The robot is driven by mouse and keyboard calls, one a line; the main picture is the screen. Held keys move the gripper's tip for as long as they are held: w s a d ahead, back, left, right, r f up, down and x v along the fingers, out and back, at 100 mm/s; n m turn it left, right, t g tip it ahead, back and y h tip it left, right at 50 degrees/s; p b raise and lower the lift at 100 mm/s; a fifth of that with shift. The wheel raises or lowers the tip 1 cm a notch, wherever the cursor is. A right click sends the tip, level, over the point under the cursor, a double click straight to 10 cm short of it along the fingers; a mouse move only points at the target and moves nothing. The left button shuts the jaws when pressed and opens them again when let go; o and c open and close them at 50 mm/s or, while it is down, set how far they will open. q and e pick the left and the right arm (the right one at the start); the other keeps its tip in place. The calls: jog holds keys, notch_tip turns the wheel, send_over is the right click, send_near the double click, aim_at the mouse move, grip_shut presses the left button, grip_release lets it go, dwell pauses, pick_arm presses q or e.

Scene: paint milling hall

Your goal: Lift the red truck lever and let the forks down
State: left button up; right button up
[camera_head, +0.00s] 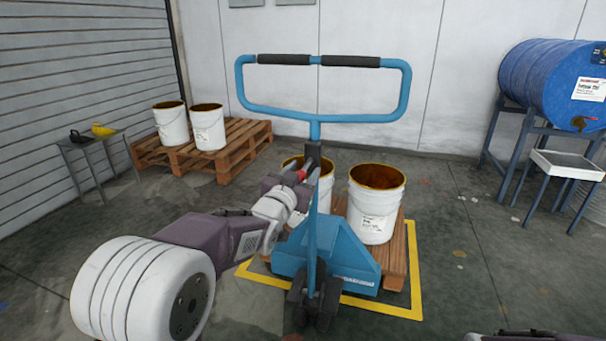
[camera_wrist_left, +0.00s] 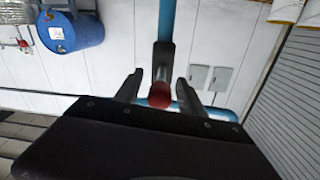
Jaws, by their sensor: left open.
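The blue pallet truck (camera_head: 340,246) stands in front of me, its handle loop with black grips (camera_head: 284,59) upright. The red-tipped lever (camera_head: 301,174) sits on the handle stem below the loop. My left gripper (camera_head: 308,172) is at the lever, partly hiding it. In the left wrist view the red tip (camera_wrist_left: 160,95) lies between the two open fingers (camera_wrist_left: 157,86), with a gap on each side. The forks are hidden under the wooden pallet (camera_head: 395,262), which carries white buckets (camera_head: 374,212). I do not see my right gripper.
A yellow floor frame (camera_head: 415,270) surrounds the truck's pallet. Another pallet (camera_head: 238,150) with two buckets and a small table (camera_head: 85,141) stand at the left. A blue drum (camera_head: 548,78) on a stand is at the right. Open floor lies between.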

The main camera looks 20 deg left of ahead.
pick_arm(q)
grip_shut()
dwell(1.4)
